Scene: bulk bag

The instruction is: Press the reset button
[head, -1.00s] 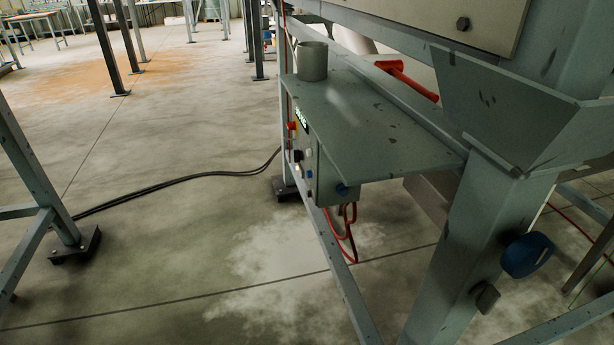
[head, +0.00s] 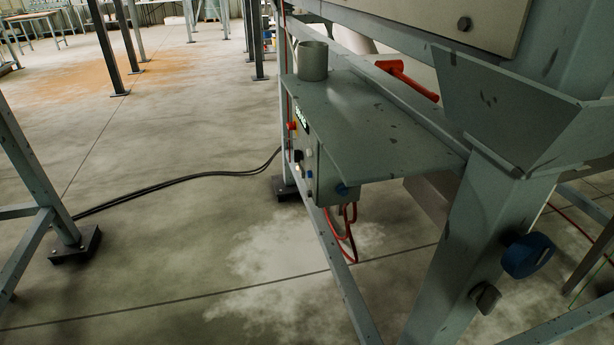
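A grey control box (head: 326,180) hangs under a metal shelf on the frame, with its button face turned to the left and seen at a steep angle. The face carries a small lit display (head: 302,119), a red button (head: 292,126) and several small buttons, among them a white one (head: 309,153), a black one (head: 298,156) and a blue one (head: 309,173). I cannot read any label, so I cannot tell which is the reset button. Neither of my grippers is in view.
The grey shelf (head: 375,125) above the box holds a grey cup (head: 312,62). A red-handled tool (head: 407,80) lies behind it. A thick steel post (head: 470,250) stands at right with a blue roll (head: 528,255). Black cables (head: 180,181) cross the otherwise open floor at left.

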